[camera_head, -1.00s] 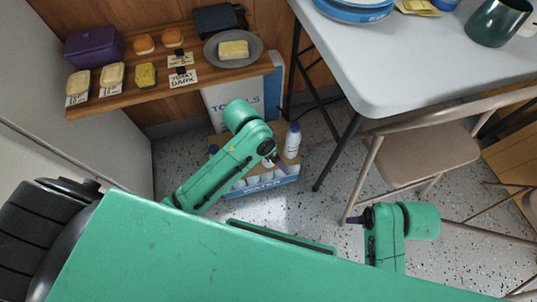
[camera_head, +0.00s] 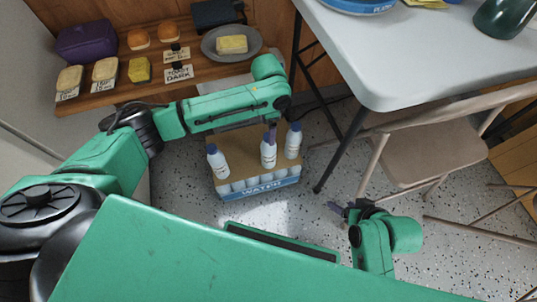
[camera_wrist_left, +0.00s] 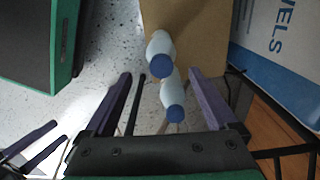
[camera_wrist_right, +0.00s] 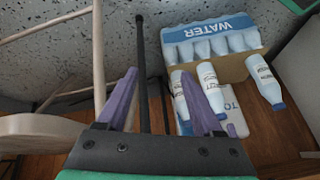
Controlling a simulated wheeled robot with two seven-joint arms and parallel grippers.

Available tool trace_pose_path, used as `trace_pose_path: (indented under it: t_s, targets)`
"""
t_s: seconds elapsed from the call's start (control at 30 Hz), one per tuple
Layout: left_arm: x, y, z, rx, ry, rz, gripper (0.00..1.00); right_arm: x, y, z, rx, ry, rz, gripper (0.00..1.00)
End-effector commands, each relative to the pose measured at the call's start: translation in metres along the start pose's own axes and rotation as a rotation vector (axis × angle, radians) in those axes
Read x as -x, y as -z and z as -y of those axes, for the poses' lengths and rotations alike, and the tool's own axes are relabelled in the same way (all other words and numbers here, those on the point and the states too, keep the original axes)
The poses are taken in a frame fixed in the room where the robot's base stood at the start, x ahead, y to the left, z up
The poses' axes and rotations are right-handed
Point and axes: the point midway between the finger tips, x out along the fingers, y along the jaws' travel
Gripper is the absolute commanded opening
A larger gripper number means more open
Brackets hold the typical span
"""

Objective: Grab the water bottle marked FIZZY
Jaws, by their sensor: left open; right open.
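Three white water bottles with blue caps stand on top of a cardboard water pack in the head view: a left one (camera_head: 217,161), a middle one (camera_head: 267,153) and a right one (camera_head: 292,141). Their labels are too small to read, so I cannot tell which says FIZZY. My left gripper (camera_head: 272,130) is open, pointing down above the middle bottle. In the left wrist view, two bottles (camera_wrist_left: 161,55) (camera_wrist_left: 172,95) show between or beyond its fingers. My right gripper (camera_head: 338,207) is open and empty, apart from the bottles; its wrist view shows all three.
The water pack (camera_head: 260,190) stands on the speckled floor below a wooden shelf (camera_head: 120,95) with buns, a purple box and a plate. A grey table (camera_head: 400,75) and a folding chair (camera_head: 425,155) stand on the right. Floor is clear in front of the pack.

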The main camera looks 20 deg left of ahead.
Motion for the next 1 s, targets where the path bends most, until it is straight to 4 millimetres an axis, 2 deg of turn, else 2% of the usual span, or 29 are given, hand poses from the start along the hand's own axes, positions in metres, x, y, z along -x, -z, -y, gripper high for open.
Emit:
trace_pose_path:
  t_s: [0.03,0.23,0.43,0.6,0.8,0.83,0.97,1.0]
  targets:
    - [-0.008,0.000,0.000,0.000,0.000,0.000,0.92,-0.008,0.000,0.004,0.002,0.012,-0.028,0.68]
    - [-0.023,0.001,0.001,0.000,0.001,0.000,0.92,-0.026,0.004,0.016,0.003,0.051,-0.126,0.68]
    - [-0.051,0.001,0.002,0.000,0.001,0.000,0.92,-0.052,0.007,0.041,-0.016,0.126,-0.320,0.68]
    - [-0.063,0.001,0.002,-0.001,0.002,-0.001,0.92,-0.056,0.011,0.053,-0.036,0.159,-0.421,0.68]
    - [-0.063,0.001,0.002,-0.001,0.002,-0.001,0.92,-0.055,0.013,0.054,-0.038,0.161,-0.431,0.68]
    - [-0.062,0.001,0.002,-0.001,0.002,-0.001,0.88,-0.055,0.013,0.054,-0.038,0.161,-0.431,0.68]
    - [-0.062,0.001,0.002,-0.001,0.002,-0.001,0.38,-0.055,0.013,0.053,-0.038,0.160,-0.431,0.68]
    - [-0.062,0.001,0.002,-0.001,0.002,-0.001,0.23,-0.055,0.013,0.053,-0.038,0.160,-0.431,0.68]
